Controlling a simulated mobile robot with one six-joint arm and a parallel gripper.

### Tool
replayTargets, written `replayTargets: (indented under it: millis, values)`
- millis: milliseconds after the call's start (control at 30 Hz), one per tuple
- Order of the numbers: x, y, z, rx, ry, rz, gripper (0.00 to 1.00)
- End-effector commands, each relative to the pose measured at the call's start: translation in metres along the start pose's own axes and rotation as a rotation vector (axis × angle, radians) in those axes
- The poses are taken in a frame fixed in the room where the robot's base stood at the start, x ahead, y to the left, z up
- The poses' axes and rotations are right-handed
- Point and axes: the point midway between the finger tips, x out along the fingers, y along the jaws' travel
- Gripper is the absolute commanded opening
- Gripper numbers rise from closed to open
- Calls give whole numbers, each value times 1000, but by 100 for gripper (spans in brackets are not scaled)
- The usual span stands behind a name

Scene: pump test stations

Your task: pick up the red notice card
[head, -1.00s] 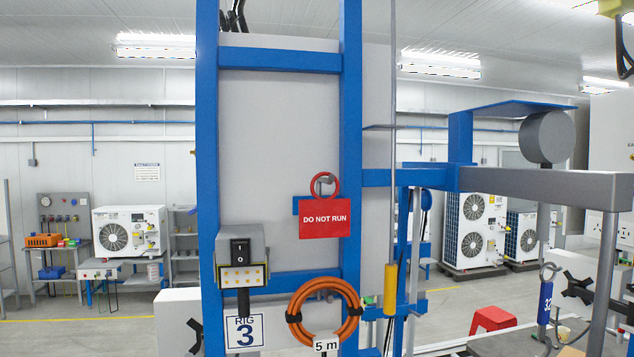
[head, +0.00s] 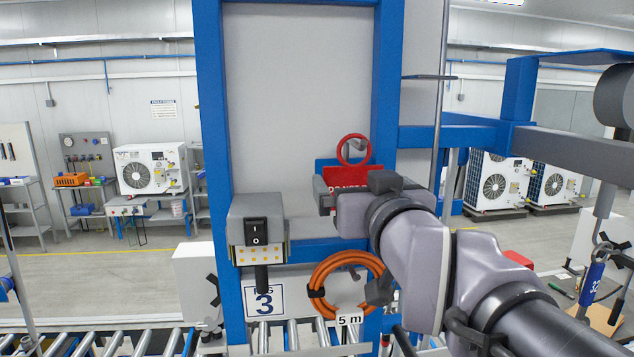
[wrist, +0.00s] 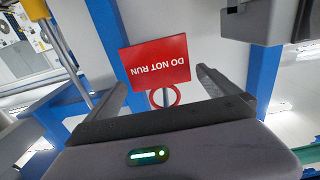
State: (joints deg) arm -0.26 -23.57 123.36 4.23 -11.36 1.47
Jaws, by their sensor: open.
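The red notice card (head: 347,176), marked DO NOT RUN, hangs by its red ring (head: 353,150) on the blue-framed rig. In the head view my gripper (head: 340,190) and arm cover much of the card. In the wrist view the card (wrist: 156,61) is upside down and its ring (wrist: 165,97) is nearer to me. My gripper (wrist: 162,82) is open, with one finger on each side of the ring and the card's near edge. I see no finger touching the card. I cannot tell how deep the card sits between the fingertips.
A grey switch box (head: 257,222) is mounted left of the card. A coiled orange hose (head: 347,262) hangs below it. Blue posts (head: 387,70) frame the grey panel (head: 300,80). A roller conveyor (head: 292,335) runs along the bottom.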

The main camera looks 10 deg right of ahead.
Motion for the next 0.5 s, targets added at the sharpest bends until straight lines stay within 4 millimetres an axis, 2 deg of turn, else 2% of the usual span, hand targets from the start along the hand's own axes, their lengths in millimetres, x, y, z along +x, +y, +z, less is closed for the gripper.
replayTargets:
  millis: [33, 133, 367, 400, 500]
  values:
    - [11, 1, -6, -1, -5, 1, 100]
    - [27, 1, -5, 0, -3, 0, 100]
    - [32, 1, -2, 0, 0, 0, 100]
    - [32, 1, -2, 0, 0, 0, 98]
    - [32, 1, -2, 0, -1, 0, 78]
